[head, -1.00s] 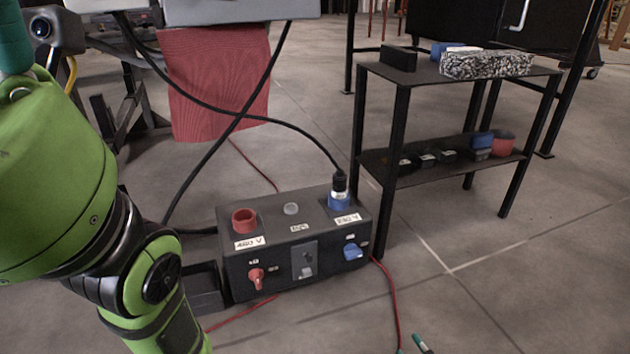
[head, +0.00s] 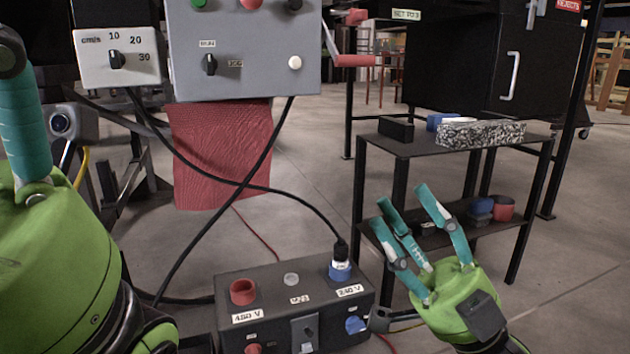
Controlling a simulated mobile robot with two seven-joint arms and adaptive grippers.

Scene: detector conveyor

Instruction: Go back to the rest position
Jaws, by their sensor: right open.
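My right gripper (head: 425,232) is in the lower right of the head view, green with teal fingers pointing up and left. Its fingers are spread and hold nothing. It is in front of the black shelf stand (head: 385,147) and covers part of its lower shelf. The black power box (head: 275,290) stands on the floor left of my right gripper. A black cable plug (head: 340,256) sits in its blue 240 V socket; the red 480 V socket (head: 243,292) is empty.
A grey control box (head: 245,50) and a white dial box (head: 118,58) hang at the top left, above a red curtain (head: 220,150). A speckled block (head: 482,133) lies on the stand's top. A black cabinet (head: 450,60) is behind. Grey floor is open at right.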

